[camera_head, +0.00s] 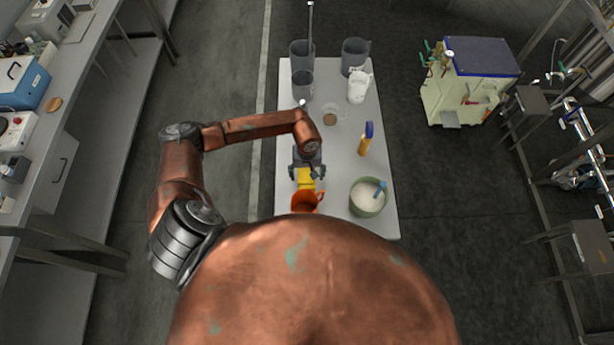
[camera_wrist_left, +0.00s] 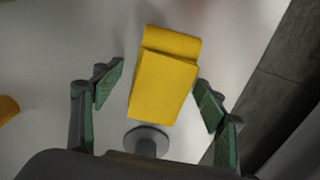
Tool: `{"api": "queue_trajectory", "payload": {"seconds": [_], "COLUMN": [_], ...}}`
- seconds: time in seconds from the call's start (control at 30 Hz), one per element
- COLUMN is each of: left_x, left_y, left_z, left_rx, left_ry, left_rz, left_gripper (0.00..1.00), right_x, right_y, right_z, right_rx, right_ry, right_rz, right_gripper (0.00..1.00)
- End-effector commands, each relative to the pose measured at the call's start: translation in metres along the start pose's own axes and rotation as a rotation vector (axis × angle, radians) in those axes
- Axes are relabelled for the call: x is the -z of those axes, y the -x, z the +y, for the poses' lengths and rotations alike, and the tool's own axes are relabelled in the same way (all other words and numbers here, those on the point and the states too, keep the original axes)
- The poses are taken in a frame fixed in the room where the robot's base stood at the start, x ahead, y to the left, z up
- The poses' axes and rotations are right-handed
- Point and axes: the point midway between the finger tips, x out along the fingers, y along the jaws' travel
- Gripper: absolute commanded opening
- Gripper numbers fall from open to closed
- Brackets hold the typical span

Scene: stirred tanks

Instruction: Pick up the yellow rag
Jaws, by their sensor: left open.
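The yellow rag (camera_head: 305,178) lies folded on the white table, just in front of my left gripper (camera_head: 307,170) in the head view. In the left wrist view the rag (camera_wrist_left: 163,85) is a folded block with a rolled far edge. My left gripper (camera_wrist_left: 155,95) is open, with one green-padded finger on each side of the rag. Gaps show between both fingers and the rag, so it is not gripped. My right gripper is not in view.
An orange container (camera_head: 305,201) stands close beside the rag. A green bowl (camera_head: 367,199) of white material and a yellow bottle with a blue cap (camera_head: 365,140) are to the right. Grey beakers (camera_head: 302,54) and a white jug (camera_head: 358,87) stand farther back on the table (camera_head: 338,160).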

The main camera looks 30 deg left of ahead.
Motion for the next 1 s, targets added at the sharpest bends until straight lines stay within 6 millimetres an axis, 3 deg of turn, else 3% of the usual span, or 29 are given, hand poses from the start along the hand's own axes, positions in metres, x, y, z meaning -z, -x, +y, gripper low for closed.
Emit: {"api": "queue_trajectory", "payload": {"seconds": [0.6, 0.87, 1.0], "left_x": [0.0, 0.001, 0.002], "left_y": [0.001, 0.002, 0.016], "left_z": [0.0, 0.0, 0.0], "left_rx": [0.0, 0.0, -0.001], "left_ry": [0.0, 0.0, 0.0], "left_rz": [0.0, 0.001, 0.003], "left_gripper": [0.26, 0.25, 0.25], "right_x": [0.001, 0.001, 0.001], "right_y": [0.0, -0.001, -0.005], "right_z": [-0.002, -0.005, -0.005], "right_rx": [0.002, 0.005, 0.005], "right_ry": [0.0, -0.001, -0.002], "right_rz": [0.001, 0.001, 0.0], "right_gripper": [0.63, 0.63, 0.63]}}
